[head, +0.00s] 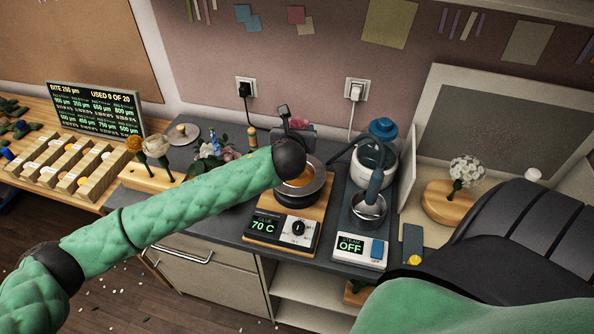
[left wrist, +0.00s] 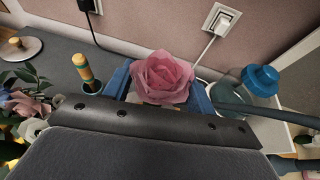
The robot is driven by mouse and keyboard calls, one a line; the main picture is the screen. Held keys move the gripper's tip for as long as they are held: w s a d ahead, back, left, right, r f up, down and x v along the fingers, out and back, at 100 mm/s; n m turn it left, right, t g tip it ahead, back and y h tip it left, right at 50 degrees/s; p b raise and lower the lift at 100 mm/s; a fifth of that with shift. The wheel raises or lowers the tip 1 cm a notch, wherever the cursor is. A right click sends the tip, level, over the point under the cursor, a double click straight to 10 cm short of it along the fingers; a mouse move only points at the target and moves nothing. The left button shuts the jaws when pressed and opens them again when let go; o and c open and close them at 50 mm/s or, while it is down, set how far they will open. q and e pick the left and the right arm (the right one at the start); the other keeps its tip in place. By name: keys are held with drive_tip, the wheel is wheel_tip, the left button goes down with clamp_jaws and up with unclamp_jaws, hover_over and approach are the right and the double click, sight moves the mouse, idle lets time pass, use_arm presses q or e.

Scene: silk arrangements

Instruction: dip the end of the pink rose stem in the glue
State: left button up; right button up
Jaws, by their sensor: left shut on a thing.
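My left gripper (left wrist: 160,92) is shut on the pink rose (left wrist: 163,75). Its blossom shows between the blue fingers in the left wrist view; the stem is hidden. In the head view my left arm reaches from the left over the counter, and a bit of the pink rose (head: 301,123) shows beyond my dark wrist. The glue pot (head: 298,196) sits on the wooden-topped warmer reading 70 C, with amber glue (head: 303,179) partly hidden by my wrist. I cannot tell where the stem's end is relative to the glue. My right gripper is out of view.
A steamer (head: 373,160) with a blue cap stands right of the glue pot, its base reading OFF. Silk flowers (head: 213,148) and a wooden block with roses (head: 150,178) stand left. A wooden stand with white flowers (head: 452,200) is at the right.

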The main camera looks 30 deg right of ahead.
use_arm(q)
drive_tip(key=shift+r, duration=0.35)
drive_tip(key=shift+r+p, duration=0.45)
drive_tip(key=shift+r, duration=0.4)
idle(3.0)
drive_tip(key=shift+r, duration=3.15)
drive_tip(key=s+a, duration=0.9)
drive_tip(key=s, duration=0.6)
drive_tip(key=shift+a, duration=0.2)
